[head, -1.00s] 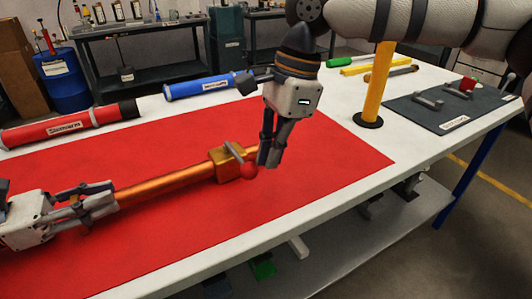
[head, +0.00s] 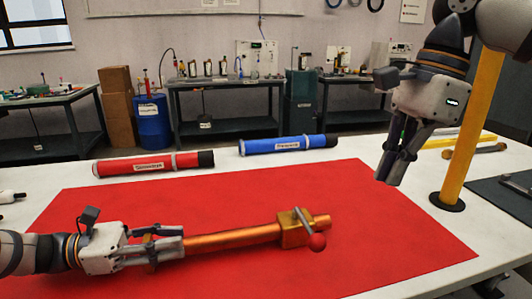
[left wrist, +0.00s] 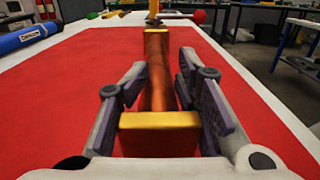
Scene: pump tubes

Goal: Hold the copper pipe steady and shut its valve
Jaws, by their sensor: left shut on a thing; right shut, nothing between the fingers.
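The copper pipe (head: 235,238) lies along the red mat (head: 250,190). My left gripper (head: 168,244) is shut on it near its left end; the left wrist view shows the pipe (left wrist: 158,75) running forward between the fingers, with a brass block (left wrist: 160,134) at its near end. The valve's brass body (head: 291,229) sits near the far end. Its grey lever (head: 306,226) lies crosswise to the pipe, with a red ball (head: 317,242) on its end, pointing right in the left wrist view. My right gripper (head: 390,170) is shut and empty, raised to the right, apart from the valve.
A red tube (head: 150,163) and a blue tube (head: 285,145) lie behind the mat. A yellow post (head: 470,135) stands right of my right gripper. A dark board (head: 505,195) lies at the far right. The mat behind the pipe is clear.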

